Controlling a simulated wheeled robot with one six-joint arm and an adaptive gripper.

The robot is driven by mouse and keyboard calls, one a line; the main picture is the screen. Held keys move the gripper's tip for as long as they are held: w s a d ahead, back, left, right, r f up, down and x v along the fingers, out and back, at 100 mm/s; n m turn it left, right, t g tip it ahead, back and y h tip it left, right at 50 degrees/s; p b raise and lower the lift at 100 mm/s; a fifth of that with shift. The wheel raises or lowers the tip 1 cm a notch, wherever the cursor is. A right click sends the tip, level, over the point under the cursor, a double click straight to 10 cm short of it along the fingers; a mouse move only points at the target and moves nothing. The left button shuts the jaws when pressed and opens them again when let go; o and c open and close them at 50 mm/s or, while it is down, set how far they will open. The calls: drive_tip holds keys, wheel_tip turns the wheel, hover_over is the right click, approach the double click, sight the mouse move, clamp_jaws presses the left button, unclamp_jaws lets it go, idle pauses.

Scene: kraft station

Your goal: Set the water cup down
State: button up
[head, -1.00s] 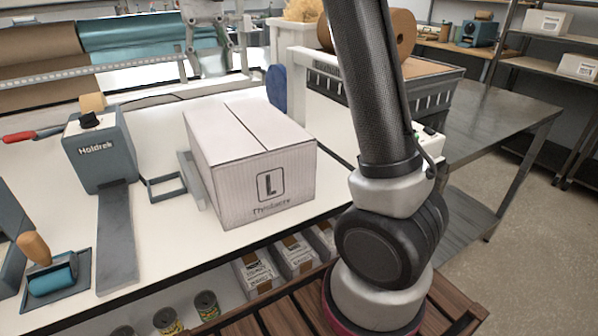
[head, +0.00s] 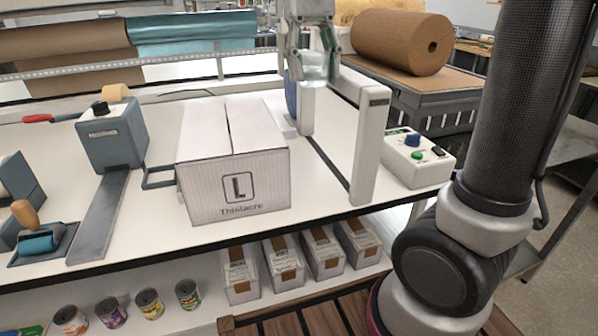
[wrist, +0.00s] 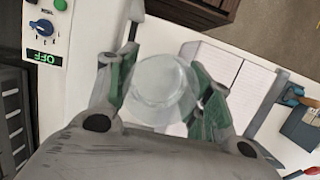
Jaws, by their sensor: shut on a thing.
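The water cup (head: 315,66) is a small clear, pale cup. My gripper (head: 313,58) is shut on it, above the rear part of the white bench, behind and right of the white box. In the wrist view the cup (wrist: 160,88) sits between the green-padded fingers, with its round rim or base facing the camera. Its contents cannot be told. The cup appears above the bench near a white upright post (head: 307,108); the exact gap is unclear.
A closed white box (head: 235,180) marked L stands on the bench (head: 330,205). A white frame (head: 369,145) and a control box (head: 418,165) with knobs stand right of it. A grey dispenser (head: 112,140) is at left. Cans and cartons fill the shelf below.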

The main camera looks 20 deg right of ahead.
sight(311, 185)
wheel_tip(311, 185, down, 23)
idle(0.4)
drive_tip(key=shift+f, duration=0.1)
drive_tip(key=o, duration=1.1)
drive_tip(key=shift+c, duration=0.2)
